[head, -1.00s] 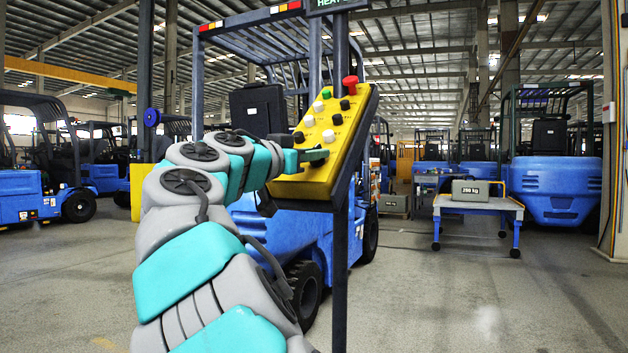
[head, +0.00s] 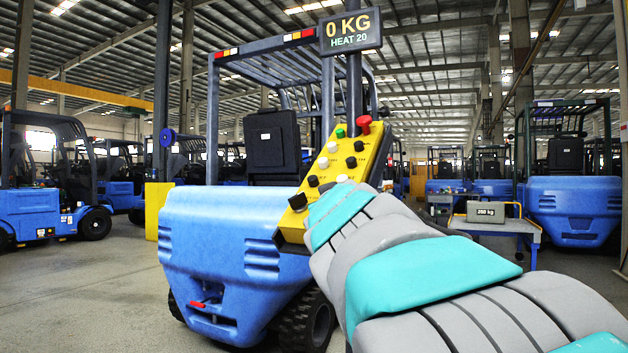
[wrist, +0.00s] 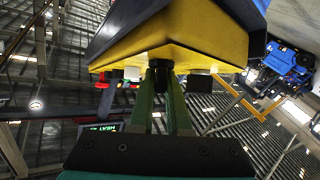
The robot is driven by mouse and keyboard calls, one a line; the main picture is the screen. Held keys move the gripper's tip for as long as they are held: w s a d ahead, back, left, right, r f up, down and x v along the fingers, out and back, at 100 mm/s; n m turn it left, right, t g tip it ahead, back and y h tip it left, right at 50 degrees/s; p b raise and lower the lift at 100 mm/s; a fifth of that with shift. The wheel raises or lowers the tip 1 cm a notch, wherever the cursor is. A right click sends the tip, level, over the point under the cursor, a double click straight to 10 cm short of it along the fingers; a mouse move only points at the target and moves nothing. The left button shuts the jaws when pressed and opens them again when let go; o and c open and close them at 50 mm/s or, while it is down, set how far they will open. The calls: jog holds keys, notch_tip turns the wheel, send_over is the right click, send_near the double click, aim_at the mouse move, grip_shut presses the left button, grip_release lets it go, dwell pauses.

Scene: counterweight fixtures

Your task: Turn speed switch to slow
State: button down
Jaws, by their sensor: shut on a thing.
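The yellow control panel (head: 372,162) stands tilted on a post in the head view, with black and white knobs, a green button (head: 340,131) and a red mushroom button (head: 364,124). My arm covers its lower right part and hides my gripper there. In the wrist view, the panel (wrist: 205,45) fills the upper middle. My gripper (wrist: 160,88), with green fingers, is shut on a black knob (wrist: 161,66) on the panel face. The labels are too small to read, so I cannot tell whether this knob is the speed switch or how it is set.
A sign (head: 350,31) above the panel reads "0 KG" and "HEAT 20". A blue forklift (head: 235,235) stands close behind the panel. A grey 260 kg block (head: 486,212) sits on a cart at right. Floor at lower left is clear.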

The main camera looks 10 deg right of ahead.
jog(key=shift+r+n+y+p, duration=0.25)
jog(key=shift+n+y+p, duration=0.4)
jog(key=shift+p, duration=0.45)
jog(key=shift+f+n, duration=0.25)
jog(key=c, duration=0.9)
grip_release()
jog(key=shift+s, duration=0.1)
jog(key=shift+s+a, duration=0.1)
jog(key=shift+s, duration=3.65)
